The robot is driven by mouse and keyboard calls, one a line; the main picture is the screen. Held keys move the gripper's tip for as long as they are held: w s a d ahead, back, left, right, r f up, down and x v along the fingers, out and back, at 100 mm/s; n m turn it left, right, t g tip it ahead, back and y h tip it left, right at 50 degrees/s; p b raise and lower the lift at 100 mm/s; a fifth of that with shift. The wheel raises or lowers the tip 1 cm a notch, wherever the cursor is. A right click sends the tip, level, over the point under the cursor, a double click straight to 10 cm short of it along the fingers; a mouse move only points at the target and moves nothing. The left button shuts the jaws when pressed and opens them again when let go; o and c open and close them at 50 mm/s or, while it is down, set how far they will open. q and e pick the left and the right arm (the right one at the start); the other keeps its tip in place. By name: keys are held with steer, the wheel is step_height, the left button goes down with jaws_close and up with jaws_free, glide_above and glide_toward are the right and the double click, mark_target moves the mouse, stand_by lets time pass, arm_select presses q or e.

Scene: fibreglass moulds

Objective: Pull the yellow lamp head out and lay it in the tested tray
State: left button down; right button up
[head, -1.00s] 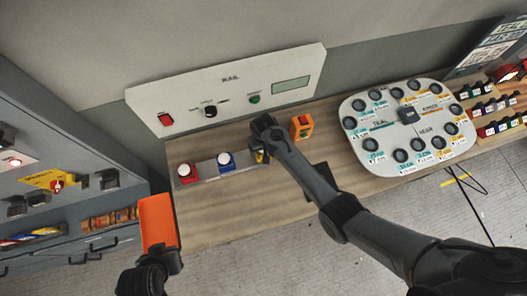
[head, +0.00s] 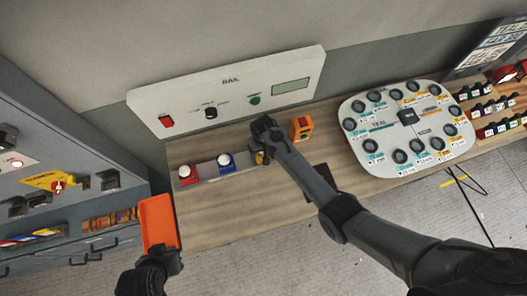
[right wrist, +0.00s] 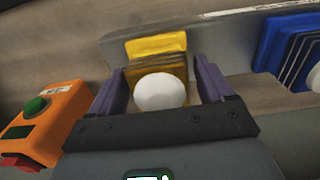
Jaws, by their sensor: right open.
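The yellow lamp head (right wrist: 156,46) has a white dome and a ribbed body, and stands upright in the grey rail. In the right wrist view it sits between my right gripper's two fingers (right wrist: 160,88), which are apart on either side of it. In the head view my right gripper (head: 264,146) covers most of the lamp head; only a little yellow shows. An orange tray (head: 158,222) lies at the table's left end, and no label shows on it. My left gripper (head: 168,262) is at the tray's near edge; its fingers are unclear.
Red (head: 187,174) and blue (head: 226,163) lamp heads stand left along the rail (head: 207,169). An orange button box (head: 301,127) is close right of my right gripper. The RAIL panel (head: 231,92) stands behind. A round-cornered white board (head: 408,135) is at right. Bare wood lies in front.

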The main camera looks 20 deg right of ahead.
stand_by(0.8)
steer(key=c, duration=1.3)
steer(key=shift+r+p, duration=0.1)
steer(key=shift+p, duration=0.2)
steer(key=shift+r, duration=0.1)
steer(key=shift+r+p, duration=1.1)
steer(key=shift+p, duration=0.2)
steer(key=shift+r+p, duration=1.45)
steer(key=shift+r, duration=0.3)
